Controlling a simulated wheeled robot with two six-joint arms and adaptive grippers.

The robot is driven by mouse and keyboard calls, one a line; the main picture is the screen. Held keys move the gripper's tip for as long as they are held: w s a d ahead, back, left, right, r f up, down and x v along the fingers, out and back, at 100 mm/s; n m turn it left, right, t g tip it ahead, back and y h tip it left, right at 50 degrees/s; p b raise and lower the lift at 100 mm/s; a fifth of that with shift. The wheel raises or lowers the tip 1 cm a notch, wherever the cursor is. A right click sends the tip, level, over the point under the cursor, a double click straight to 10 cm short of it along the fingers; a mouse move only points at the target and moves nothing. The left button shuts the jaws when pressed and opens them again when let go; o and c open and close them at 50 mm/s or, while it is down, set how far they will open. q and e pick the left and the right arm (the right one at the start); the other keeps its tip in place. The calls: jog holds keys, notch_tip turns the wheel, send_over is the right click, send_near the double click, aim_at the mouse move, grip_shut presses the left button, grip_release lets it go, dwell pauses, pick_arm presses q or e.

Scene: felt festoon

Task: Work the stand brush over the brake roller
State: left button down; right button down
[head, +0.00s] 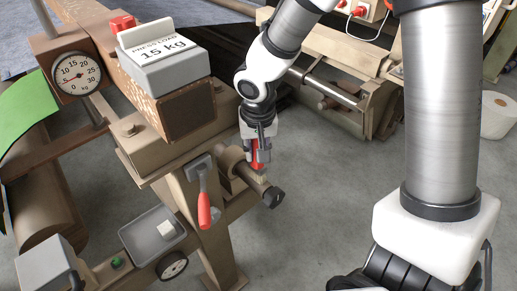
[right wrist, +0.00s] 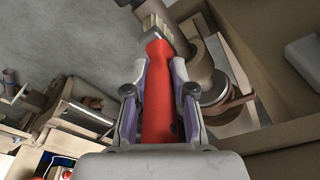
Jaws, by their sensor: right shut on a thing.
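My right gripper (head: 258,148) is shut on the red handle of the stand brush (right wrist: 157,95), which points away from the jaws in the right wrist view. Its pale bristle end (head: 261,178) is down at the brake roller (head: 247,173), a short brown cylinder with a black end knob, on the side of the stand. In the right wrist view the bristle head (right wrist: 154,25) lies beside or over the roller (right wrist: 183,42); I cannot tell whether they touch.
A red-handled scraper (head: 204,205) hangs on the stand post left of the roller. A grey tray (head: 140,238) holds a small pale block. A press-load sign (head: 165,47) and round dial (head: 76,76) are above. Grey floor (head: 330,195) is clear to the right.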

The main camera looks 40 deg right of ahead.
jog(key=shift+r+p, duration=3.1)
jog(key=shift+r, duration=0.5)
jog(key=shift+s, duration=0.1)
jog(key=shift+f, duration=0.1)
jog(key=shift+w, duration=0.2)
jog(key=w+p, duration=0.1)
jog(key=p, duration=0.2)
jog(key=w+f+p, duration=0.1)
jog(key=w+p, duration=0.1)
jog(key=p, duration=0.2)
jog(key=shift+a+p, duration=0.2)
jog(key=shift+p, duration=0.1)
